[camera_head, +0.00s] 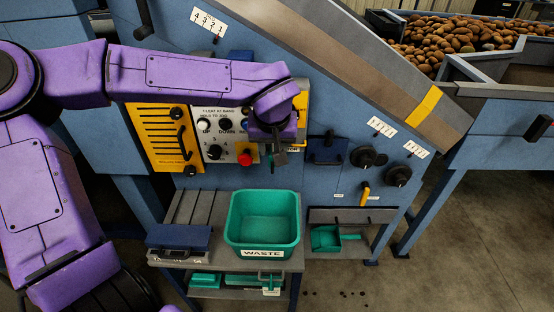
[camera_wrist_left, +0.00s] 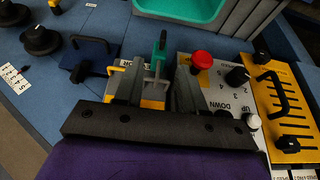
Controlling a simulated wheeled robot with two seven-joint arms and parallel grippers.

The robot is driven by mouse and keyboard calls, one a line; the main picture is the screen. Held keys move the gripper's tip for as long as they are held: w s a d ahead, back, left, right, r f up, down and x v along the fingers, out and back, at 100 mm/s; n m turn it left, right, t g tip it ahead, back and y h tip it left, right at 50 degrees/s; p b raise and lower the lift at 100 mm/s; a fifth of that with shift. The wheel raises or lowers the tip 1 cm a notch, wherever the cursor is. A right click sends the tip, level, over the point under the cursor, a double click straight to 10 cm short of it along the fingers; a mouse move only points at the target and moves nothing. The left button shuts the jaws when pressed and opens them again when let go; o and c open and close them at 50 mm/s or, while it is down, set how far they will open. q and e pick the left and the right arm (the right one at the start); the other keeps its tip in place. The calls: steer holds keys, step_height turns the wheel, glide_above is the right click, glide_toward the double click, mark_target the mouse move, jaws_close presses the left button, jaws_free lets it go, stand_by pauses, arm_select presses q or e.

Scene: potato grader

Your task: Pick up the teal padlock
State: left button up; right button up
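My left gripper (camera_head: 273,155) hangs in front of the control panel in the head view. In the left wrist view its two grey fingers (camera_wrist_left: 160,72) are apart, with a visible gap. A small teal piece with a grey part, which looks like the teal padlock (camera_wrist_left: 162,46), shows between and just beyond the fingertips. I cannot tell whether a finger touches it. In the head view it is a small dark teal patch (camera_head: 281,158) beside the fingertips, mostly hidden by the gripper. My right gripper is not in view.
A red button (camera_head: 245,158) and a yellow grille cover (camera_head: 170,132) lie close left of the gripper. A teal waste bin (camera_head: 264,251) stands below on a grey stand. Black knobs (camera_head: 398,176) are at right. A small teal item with a white label (camera_head: 271,292) is on the lower shelf.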

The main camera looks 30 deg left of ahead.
mark_target(272, 166)
arm_select(q)
steer(key=x, duration=0.6)
steer(key=s+b+x, duration=0.1)
steer(key=x, duration=0.3)
steer(key=shift+f, duration=0.25)
steer(key=shift+r, duration=0.1)
jaws_close()
